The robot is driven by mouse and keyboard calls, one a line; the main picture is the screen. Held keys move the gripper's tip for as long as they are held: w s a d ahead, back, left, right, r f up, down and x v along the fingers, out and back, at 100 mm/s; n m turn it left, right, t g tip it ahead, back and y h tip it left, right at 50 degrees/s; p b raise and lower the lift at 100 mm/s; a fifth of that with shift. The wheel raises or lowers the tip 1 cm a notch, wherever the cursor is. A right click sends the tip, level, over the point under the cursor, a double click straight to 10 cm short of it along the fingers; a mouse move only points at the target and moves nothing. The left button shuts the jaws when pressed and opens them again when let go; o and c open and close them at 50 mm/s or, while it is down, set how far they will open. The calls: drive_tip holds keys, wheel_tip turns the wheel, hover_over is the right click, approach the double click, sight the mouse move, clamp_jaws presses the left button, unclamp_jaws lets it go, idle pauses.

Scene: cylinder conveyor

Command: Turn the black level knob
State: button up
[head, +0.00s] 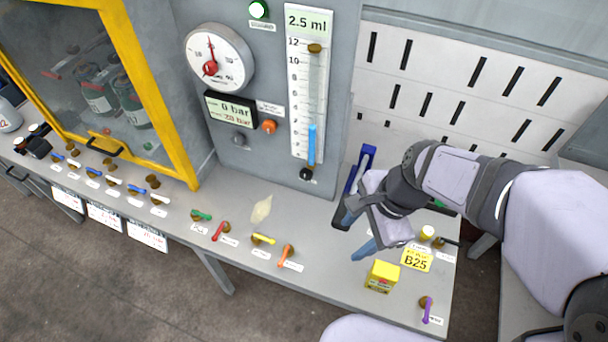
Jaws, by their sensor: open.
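The black level knob (306,174) sits at the foot of the level tube (310,95) on the grey panel. The tube's blue column reaches up from the bottom, and a brown marker sits near the 12 mark. A label above reads 2.5 ml. My gripper (356,232) is open, over the bench to the right of and below the knob, and apart from it.
A round gauge (219,58), a display (231,109) and an orange knob (269,127) are left of the tube. A blue upright part (362,168) stands between knob and arm. Several coloured valve handles line the bench front. A yellow box (382,277) stands near my gripper.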

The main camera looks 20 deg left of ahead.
sight(305, 177)
drive_tip(key=w+a+f+m+t+y+b, duration=0.1)
drive_tip(key=w+a+f+t+y+b, duration=0.1)
drive_tip(key=w+a+f+t+b, duration=0.6)
drive_tip(key=w+a+f+m+t+y+b, duration=0.1)
drive_tip(key=w+a+f+m+t+b, duration=0.3)
drive_tip(key=w+a+b, duration=0.7)
drive_tip(key=shift+s+f+m+t+h+b, duration=2.3)
drive_tip(key=shift+f+t+h+b, duration=0.85)
drive_tip(key=shift+b, duration=0.7)
drive_tip(key=shift+w+a+f+p, duration=0.15)
drive_tip(key=shift+w+p, duration=0.15)
drive_tip(key=shift+w, duration=1.4)
drive_tip(key=shift+w+a+p, duration=0.1)
drive_tip(key=shift+w+p, duration=0.2)
drive_tip(key=shift+w, duration=1.4)
drive_tip(key=c, duration=1)
